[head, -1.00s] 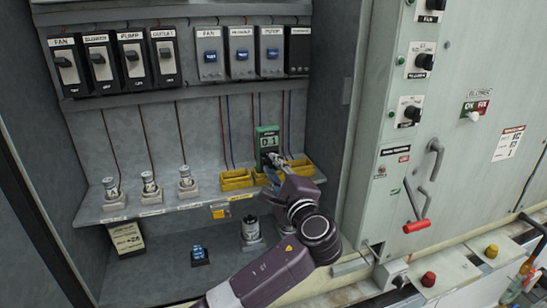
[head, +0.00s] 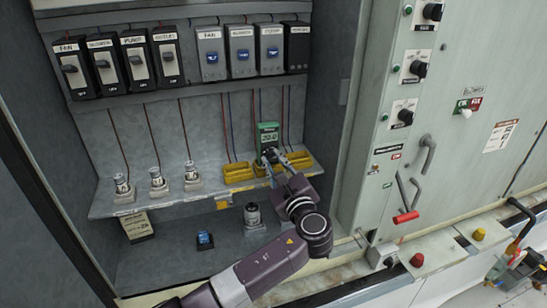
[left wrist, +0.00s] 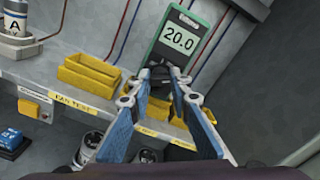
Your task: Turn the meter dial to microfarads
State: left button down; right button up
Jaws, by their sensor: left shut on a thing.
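The green meter (head: 268,136) stands upright at the back of the cabinet shelf. In the left wrist view the meter (left wrist: 207,43) shows 20.0 on its display. Its dark dial (left wrist: 159,74) is below the display, partly hidden by my fingers; where its pointer sits cannot be made out. My left gripper (head: 271,157) reaches the meter's lower front. In the left wrist view the gripper (left wrist: 161,76) is shut on the dial, one fingertip on each side. My right gripper is not in view.
Yellow bins (head: 238,172) flank the meter's foot, close to my fingers. Several fuse-like cylinders (head: 158,184) stand on the shelf at left. Rows of switches (head: 138,62) hang above. The cabinet side wall (head: 335,120) is at right, beside a panel with a red-handled lever (head: 406,216).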

pick_arm(q)
jog(key=shift+f, duration=0.2)
jog(key=c, duration=1.8)
grip_release()
jog(key=shift+o, duration=0.2)
jog(key=shift+r, duration=0.1)
jog(key=v, duration=1.2)
